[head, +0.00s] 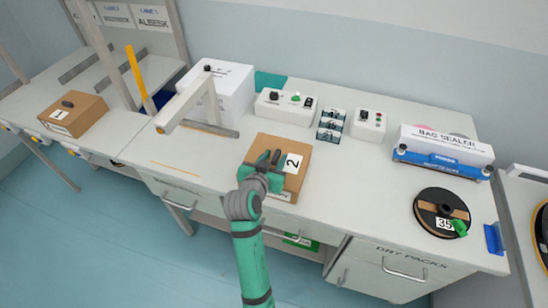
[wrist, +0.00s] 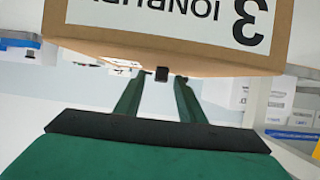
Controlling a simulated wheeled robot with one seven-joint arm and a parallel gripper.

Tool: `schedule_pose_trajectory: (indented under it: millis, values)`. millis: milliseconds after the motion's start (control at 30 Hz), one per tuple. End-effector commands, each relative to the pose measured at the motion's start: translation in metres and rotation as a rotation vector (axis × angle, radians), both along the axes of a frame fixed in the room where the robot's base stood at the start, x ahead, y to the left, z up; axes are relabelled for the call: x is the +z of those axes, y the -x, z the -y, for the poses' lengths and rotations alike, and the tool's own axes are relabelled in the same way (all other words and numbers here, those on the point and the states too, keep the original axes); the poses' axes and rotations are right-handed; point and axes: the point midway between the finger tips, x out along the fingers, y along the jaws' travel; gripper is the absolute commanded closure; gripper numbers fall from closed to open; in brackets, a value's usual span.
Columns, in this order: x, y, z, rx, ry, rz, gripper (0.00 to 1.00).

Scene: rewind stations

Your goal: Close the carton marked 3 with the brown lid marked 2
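The brown lid marked 2 (head: 303,176) lies on top of a brown carton in the middle of the bench. A black knob (head: 277,157) stands up from the lid. The wrist view shows the carton marked 3 (wrist: 283,28) from very near, its label upside down, with the lid (wrist: 205,65) along its edge. My gripper (head: 268,163) is over the lid at the knob. In the wrist view its two green fingers (wrist: 158,85) are apart, with the knob (wrist: 162,74) seen between them and a gap on each side. I cannot tell how tightly the lid sits.
A carton marked 1 (head: 73,116) stands on the left bench. The bench between carton and reel is clear.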

Motion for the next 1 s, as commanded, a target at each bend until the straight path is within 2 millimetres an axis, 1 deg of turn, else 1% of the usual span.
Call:
schedule_pose_trajectory:
  millis: [233,367,467,800,1000]
  values:
    - [0.0,0.0,0.0,0.0,0.0,0.0,0.65]
    - [0.002,0.007,-0.003,0.001,0.0,0.0,0.65]
    - [0.008,0.018,-0.007,0.002,-0.001,0.0,0.65]
    - [0.032,0.073,-0.025,0.003,-0.001,0.001,0.65]
    - [0.039,0.091,-0.03,0.001,0.0,0.0,0.65]
